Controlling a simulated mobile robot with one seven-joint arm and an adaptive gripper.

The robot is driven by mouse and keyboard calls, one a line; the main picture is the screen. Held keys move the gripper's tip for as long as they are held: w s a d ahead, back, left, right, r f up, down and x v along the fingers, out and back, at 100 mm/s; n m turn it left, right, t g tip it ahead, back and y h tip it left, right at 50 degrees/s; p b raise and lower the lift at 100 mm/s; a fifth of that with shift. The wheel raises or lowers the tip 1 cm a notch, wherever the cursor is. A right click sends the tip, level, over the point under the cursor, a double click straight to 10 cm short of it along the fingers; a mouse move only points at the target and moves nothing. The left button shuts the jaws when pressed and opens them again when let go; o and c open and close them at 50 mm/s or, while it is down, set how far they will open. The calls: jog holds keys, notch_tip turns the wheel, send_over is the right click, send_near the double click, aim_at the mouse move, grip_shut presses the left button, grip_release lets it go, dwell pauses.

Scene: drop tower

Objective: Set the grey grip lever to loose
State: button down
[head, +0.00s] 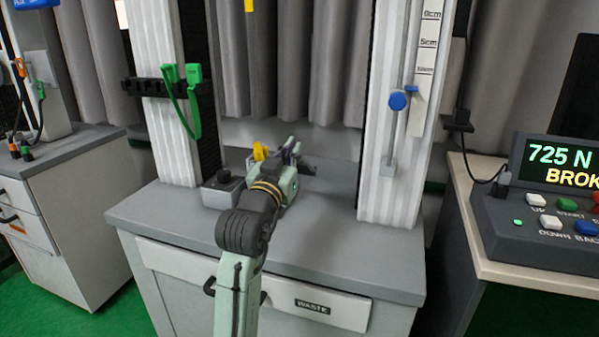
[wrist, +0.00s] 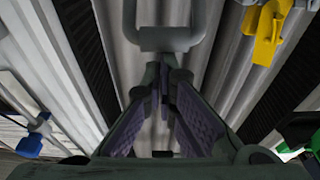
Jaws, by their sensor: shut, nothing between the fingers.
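My gripper (head: 293,152) is between the two white columns of the tower, above the grey bench top. In the wrist view its fingers (wrist: 164,92) come together at the tips, with nothing held. A grey U-shaped bar (wrist: 170,38) lies just beyond the fingertips in the wrist view. It may be the grey grip lever, but I cannot tell for sure, nor whether the fingers touch it. In the head view my arm and gripper hide that spot. A yellow lever-like part (head: 260,151) is beside the gripper; a yellow part also shows in the wrist view (wrist: 268,32).
A green strap (head: 181,100) hangs on the left column. A blue knob (head: 398,101) is on the right column's rod. The control panel (head: 540,225) at right reads 725 N.

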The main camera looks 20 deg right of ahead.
notch_tip(320, 180, down, 6)
jog(key=s+a+t+h+b, duration=0.1)
jog(key=s+t+h+b, duration=0.1)
jog(key=b, duration=0.7)
jog(key=shift+s+a+t, duration=0.25)
jog(key=shift+a+t, duration=0.15)
jog(key=shift+t, duration=0.1)
notch_tip(320, 180, up, 10)
dwell(0.4)
